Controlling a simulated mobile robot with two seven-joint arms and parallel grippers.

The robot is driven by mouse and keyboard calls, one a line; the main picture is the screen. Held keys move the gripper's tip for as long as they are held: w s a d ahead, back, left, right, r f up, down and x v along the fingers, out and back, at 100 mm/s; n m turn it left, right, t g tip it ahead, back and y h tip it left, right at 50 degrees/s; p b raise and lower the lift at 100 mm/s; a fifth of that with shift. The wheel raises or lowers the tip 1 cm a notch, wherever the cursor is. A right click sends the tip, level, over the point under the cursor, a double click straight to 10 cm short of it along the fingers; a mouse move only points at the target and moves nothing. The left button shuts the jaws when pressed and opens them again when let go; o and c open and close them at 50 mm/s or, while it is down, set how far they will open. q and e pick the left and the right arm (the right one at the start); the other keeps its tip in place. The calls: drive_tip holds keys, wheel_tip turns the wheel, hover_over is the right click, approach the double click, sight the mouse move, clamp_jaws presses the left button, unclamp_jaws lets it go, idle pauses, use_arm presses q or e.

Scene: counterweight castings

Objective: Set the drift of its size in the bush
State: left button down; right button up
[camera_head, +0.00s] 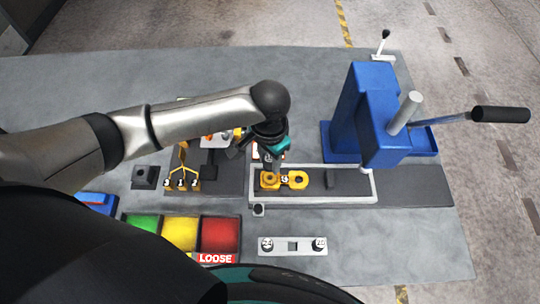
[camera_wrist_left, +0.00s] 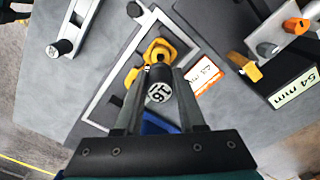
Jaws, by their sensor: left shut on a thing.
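My left gripper (camera_head: 271,162) is shut on a dark drift (camera_wrist_left: 159,84). The drift has a pale round end marked with figures, seemingly 16, in the left wrist view. It is held just over or at a yellow casting with a round bush (camera_head: 268,181), which also shows beyond the drift in the left wrist view (camera_wrist_left: 157,50). I cannot tell whether the drift touches the bush. Another yellow piece with a hole (camera_head: 298,180) adjoins it. A pale rack (camera_head: 292,252) holds two drifts (camera_head: 266,244) (camera_head: 320,243), with a dark empty-looking place between. My right gripper is out of view.
The yellow pieces lie within a pale-framed tray (camera_head: 374,185). A blue press (camera_head: 372,110) with a long lever stands to the right. Green (camera_head: 145,221), yellow (camera_head: 180,232) and red (camera_head: 220,234) bins stand at the front, with a LOOSE label. Yellow hooked parts (camera_head: 182,184) stand left of the gripper.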

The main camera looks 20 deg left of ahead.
use_arm(q)
drive_tip(key=shift+f, duration=0.5)
drive_tip(key=shift+w+f+b, duration=0.1)
drive_tip(key=shift+f+b, duration=1)
drive_tip(key=shift+f, duration=0.9)
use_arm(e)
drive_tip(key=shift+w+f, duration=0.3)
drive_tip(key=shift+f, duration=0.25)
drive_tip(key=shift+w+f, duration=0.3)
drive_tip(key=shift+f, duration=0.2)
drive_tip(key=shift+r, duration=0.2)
use_arm(q)
drive_tip(key=shift+p, duration=0.55)
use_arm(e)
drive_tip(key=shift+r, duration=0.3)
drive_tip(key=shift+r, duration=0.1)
use_arm(q)
drive_tip(key=shift+p, duration=0.4)
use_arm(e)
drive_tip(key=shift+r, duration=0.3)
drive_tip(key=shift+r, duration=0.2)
use_arm(q)
drive_tip(key=shift+f+b, duration=0.4)
drive_tip(key=shift+f, duration=0.6)
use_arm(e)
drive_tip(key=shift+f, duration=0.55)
